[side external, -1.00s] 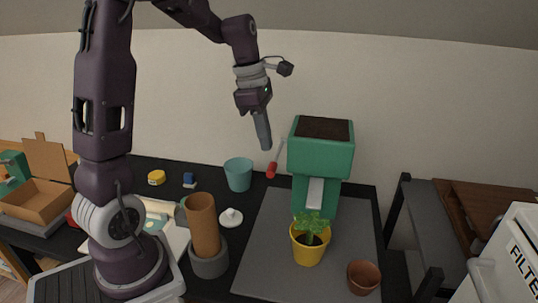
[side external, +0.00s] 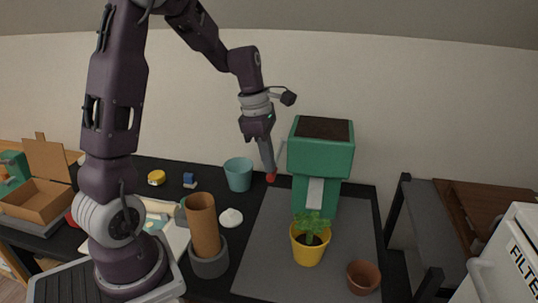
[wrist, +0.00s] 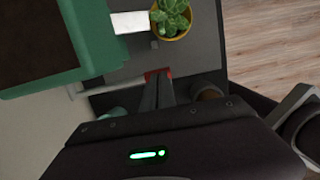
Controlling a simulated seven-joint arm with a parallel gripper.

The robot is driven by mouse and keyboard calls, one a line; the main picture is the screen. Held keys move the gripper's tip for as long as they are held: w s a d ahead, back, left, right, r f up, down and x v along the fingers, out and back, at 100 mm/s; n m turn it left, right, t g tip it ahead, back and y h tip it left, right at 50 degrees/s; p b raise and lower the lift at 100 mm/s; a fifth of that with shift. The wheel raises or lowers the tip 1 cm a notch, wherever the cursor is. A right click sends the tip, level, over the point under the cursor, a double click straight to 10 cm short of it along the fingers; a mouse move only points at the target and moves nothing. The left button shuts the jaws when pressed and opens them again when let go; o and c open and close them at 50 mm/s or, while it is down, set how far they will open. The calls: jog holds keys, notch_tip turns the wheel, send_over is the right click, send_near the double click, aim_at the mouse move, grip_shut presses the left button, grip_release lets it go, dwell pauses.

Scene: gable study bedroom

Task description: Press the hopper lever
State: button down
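The green hopper (side external: 321,156) with dark soil on top stands on the grey mat at the right; it also shows in the wrist view (wrist: 95,30). Its lever is a thin pale rod (side external: 281,153) on the left side, ending in a red knob (side external: 271,178). In the wrist view the red knob (wrist: 158,73) shows just beyond my fingertips. My gripper (side external: 270,171) points down with its fingers together, right at the knob and partly covering it. Whether they touch I cannot tell. Nothing shows between the fingers (wrist: 157,82).
A yellow pot with a plant (side external: 308,250) stands below the hopper's white chute (side external: 315,191). An empty brown pot (side external: 363,277) is in front. A teal cup (side external: 238,175) and a tall brown cylinder (side external: 203,225) stand left of the mat (side external: 268,245). The mat's left part is clear.

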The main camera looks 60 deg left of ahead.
notch_tip(320, 180, down, 4)
jog(key=shift+s+d+r, duration=0.1)
jog(key=shift+s+d, duration=0.05)
jog(key=shift+a+f, duration=0.2)
jog(key=shift+f, duration=1.55)
jog(key=s+d+r, duration=0.1)
jog(key=s+r, duration=0.2)
jog(key=r, duration=0.3)
jog(key=s+d+r, duration=0.1)
jog(key=s+r, duration=0.2)
jog(key=r, duration=0.3)
jog(key=shift+d+r, duration=0.3)
jog(key=shift+d, duration=0.1)
jog(key=shift+s, duration=0.1)
